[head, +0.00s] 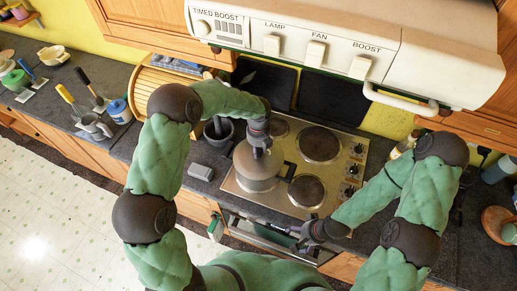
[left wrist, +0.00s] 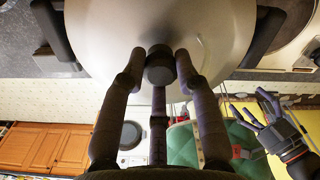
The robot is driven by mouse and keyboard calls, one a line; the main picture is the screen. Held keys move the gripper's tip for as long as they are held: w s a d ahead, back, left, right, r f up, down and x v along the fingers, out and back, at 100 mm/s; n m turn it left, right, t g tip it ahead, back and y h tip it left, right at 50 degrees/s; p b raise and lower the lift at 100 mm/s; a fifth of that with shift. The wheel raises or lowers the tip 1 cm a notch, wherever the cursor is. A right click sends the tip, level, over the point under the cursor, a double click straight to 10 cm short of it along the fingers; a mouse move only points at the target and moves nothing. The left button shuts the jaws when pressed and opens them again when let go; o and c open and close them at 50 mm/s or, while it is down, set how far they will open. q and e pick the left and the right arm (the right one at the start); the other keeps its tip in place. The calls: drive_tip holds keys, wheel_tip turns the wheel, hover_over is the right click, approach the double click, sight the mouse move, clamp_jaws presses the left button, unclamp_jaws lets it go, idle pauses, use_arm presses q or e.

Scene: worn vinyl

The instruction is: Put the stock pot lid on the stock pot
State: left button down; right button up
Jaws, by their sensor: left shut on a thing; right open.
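The stock pot (head: 258,184) stands on the left front part of the hob. The grey metal stock pot lid (head: 243,160) is over its mouth; it looks level, but I cannot tell whether it rests on the rim. My left gripper (head: 259,150) is above it. In the left wrist view the lid (left wrist: 110,25) fills the top, and the fingers of my left gripper (left wrist: 160,62) are closed around its dark knob (left wrist: 160,70). Dark pot handles stick out either side. My right gripper (head: 302,232) is open and empty by the hob's front edge; it also shows in the left wrist view (left wrist: 262,108).
The steel hob (head: 335,172) has bare plates behind and right of the pot. A dark pot with utensils (head: 218,132) and a small grey block (head: 200,172) are left of the hob. The white hood (head: 330,35) hangs above.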

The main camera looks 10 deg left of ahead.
use_arm(q)
drive_tip(key=shift+f+b, duration=0.4)
drive_tip(key=shift+f, duration=0.15)
idle(0.4)
drive_tip(key=c, duration=0.8)
unclamp_jaws()
drive_tip(key=shift+c, duration=0.2)
drive_tip(key=shift+r, duration=0.1)
drive_tip(key=shift+r+p, duration=2.8)
drive_tip(key=shift+r, duration=1.1)
